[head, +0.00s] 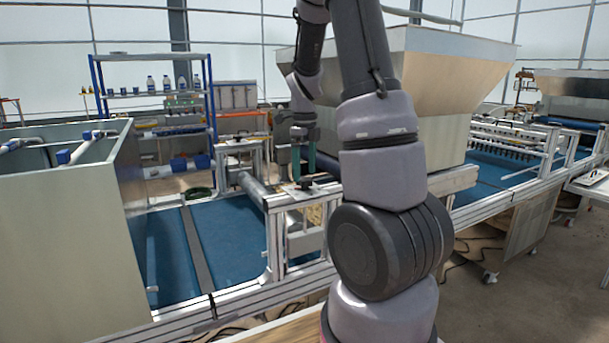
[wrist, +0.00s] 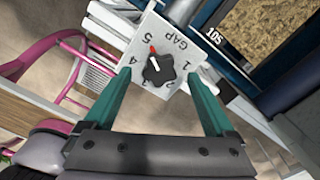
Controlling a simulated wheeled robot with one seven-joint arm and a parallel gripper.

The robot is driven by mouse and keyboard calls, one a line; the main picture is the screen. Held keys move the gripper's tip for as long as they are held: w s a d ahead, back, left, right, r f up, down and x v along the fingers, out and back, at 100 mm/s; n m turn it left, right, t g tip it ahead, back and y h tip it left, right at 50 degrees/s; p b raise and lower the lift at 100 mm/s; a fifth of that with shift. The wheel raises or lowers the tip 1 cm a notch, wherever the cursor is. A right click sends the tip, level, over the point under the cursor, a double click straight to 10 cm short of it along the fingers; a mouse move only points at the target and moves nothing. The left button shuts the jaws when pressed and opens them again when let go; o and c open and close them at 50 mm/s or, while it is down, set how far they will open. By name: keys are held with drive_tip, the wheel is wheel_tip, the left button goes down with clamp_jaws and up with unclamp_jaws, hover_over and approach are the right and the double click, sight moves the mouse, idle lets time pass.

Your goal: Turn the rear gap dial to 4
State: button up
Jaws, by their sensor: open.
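A gap dial, a black lobed knob (wrist: 158,71) with a red pointer mark, sits on a pale plate (wrist: 172,25) marked GAP with numbers around it. The red mark points close to 5. In the head view the knob (head: 307,185) shows small on top of a metal frame post. My gripper (wrist: 159,80) is open, its teal fingers on either side of the knob, with gaps between. In the head view my gripper (head: 304,176) points down just over the dial. Whether the fingertips reach knob height is hard to tell.
A second pale plate (head: 236,146) sits on the frame farther back. Blue belts (head: 225,238) run beside the aluminium frame. A large hopper (head: 455,70) stands at the right, and a big bin (head: 65,235) at the left. A pink tubular frame (wrist: 55,45) shows in the wrist view.

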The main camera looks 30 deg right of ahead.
drive_tip(key=shift+f, duration=1)
drive_tip(key=shift+c, duration=0.3)
drive_tip(key=c, duration=1.3)
drive_tip(key=shift+n, duration=0.3)
drive_tip(key=n, duration=0.5)
drive_tip(key=shift+r+n, duration=0.1)
drive_tip(key=shift+n, duration=0.2)
drive_tip(key=n, duration=0.5)
drive_tip(key=shift+n, duration=0.4)
